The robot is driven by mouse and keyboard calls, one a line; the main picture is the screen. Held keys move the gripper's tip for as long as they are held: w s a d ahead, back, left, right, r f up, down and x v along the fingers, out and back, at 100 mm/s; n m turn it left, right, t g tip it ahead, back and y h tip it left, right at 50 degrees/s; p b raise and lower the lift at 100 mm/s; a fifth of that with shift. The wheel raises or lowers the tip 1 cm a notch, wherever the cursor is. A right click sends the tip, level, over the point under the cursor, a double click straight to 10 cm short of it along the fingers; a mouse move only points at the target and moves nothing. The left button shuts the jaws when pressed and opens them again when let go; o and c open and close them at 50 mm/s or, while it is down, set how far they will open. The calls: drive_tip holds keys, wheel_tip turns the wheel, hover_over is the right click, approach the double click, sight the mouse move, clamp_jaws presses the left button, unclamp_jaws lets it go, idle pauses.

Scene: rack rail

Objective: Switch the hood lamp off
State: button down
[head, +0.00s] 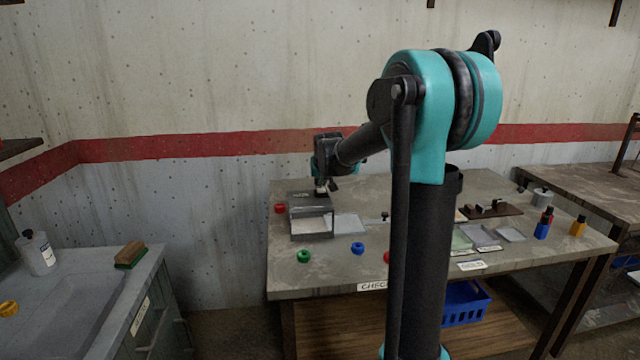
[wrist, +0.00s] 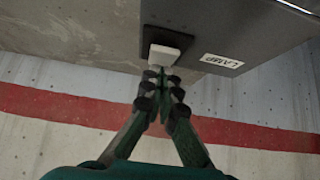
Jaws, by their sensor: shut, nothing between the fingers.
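The hood (head: 310,204) is a small grey box at the left back of the table in the head view. In the wrist view its grey face (wrist: 215,28) carries a label (wrist: 222,61) reading LAMP. Beside the label a white switch (wrist: 163,54) sits on a black plate. My gripper (wrist: 162,75) is shut and empty, its fingertips right at the near edge of the switch; I cannot tell whether they touch it. In the head view my gripper (head: 321,188) is over the top of the hood. The switch is too small to make out there. I cannot tell whether the lamp is lit.
A red knob (head: 280,208), a green ring (head: 303,256) and a blue ring (head: 358,248) lie near the hood. Flat plates (head: 475,236) and small bottles (head: 578,226) stand to the right. A concrete wall with a red stripe (head: 230,146) is close behind.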

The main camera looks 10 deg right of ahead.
sight(320, 190)
drive_tip(key=shift+s+r, duration=0.1)
drive_tip(key=shift+s, duration=0.45)
drive_tip(key=r, duration=0.3)
drive_tip(key=shift+w+r, duration=0.35)
drive_tip(key=shift+r, duration=0.05)
drive_tip(key=w+v, duration=0.1)
drive_tip(key=v, duration=0.9)
drive_tip(key=shift+r, duration=0.45)
drive_tip(key=shift+s, duration=0.1)
